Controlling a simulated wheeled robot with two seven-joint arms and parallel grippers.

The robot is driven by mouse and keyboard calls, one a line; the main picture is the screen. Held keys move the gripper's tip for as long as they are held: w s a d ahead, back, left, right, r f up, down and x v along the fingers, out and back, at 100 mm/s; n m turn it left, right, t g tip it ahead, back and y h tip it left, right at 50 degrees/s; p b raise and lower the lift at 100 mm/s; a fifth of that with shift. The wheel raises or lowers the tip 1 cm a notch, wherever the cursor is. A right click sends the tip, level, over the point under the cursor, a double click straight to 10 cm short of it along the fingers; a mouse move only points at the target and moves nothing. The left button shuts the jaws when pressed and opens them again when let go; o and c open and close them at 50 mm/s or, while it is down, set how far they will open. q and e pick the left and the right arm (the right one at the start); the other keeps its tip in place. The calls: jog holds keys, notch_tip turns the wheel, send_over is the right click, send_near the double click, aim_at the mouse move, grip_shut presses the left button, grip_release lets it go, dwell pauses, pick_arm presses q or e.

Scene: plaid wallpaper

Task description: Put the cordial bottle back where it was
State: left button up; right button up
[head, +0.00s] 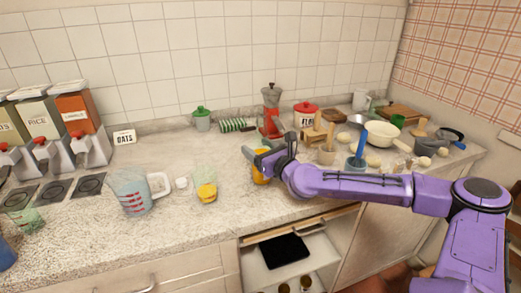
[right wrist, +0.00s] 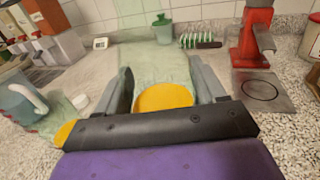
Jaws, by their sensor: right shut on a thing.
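The cordial bottle (head: 260,174) is clear, with orange liquid in its lower part. In the right wrist view its orange liquid (right wrist: 164,97) shows between the two fingers, with a pale see-through shape above it. My right gripper (head: 261,153) is shut on the bottle, over the middle of the counter. The gripper hides part of the bottle in the head view. I cannot tell whether its base touches the counter. A glass (head: 206,189) with yellow-orange liquid stands to its left, with a small white cap (head: 181,183) beside the glass. My left gripper is not in view.
A measuring jug (head: 131,194) stands further left, before the dispensers (head: 83,144). Pots and utensils crowd the right. An open drawer (head: 259,270) is below. Counter behind the glass is clear.

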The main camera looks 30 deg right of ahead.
jog(key=shift+s+r, duration=0.1)
jog(key=shift+s, duration=0.05)
jog(key=o, duration=1.5)
jog(key=shift+s, duration=0.15)
jog(key=s, duration=0.4)
jog(key=s+p, duration=0.1)
jog(key=s, duration=0.2)
jog(key=s+p, duration=0.1)
jog(key=s, duration=0.3)
jog(key=shift+s+d+r, duration=0.1)
jog(key=shift+s+d, duration=0.25)
jog(key=shift+d, duration=0.05)
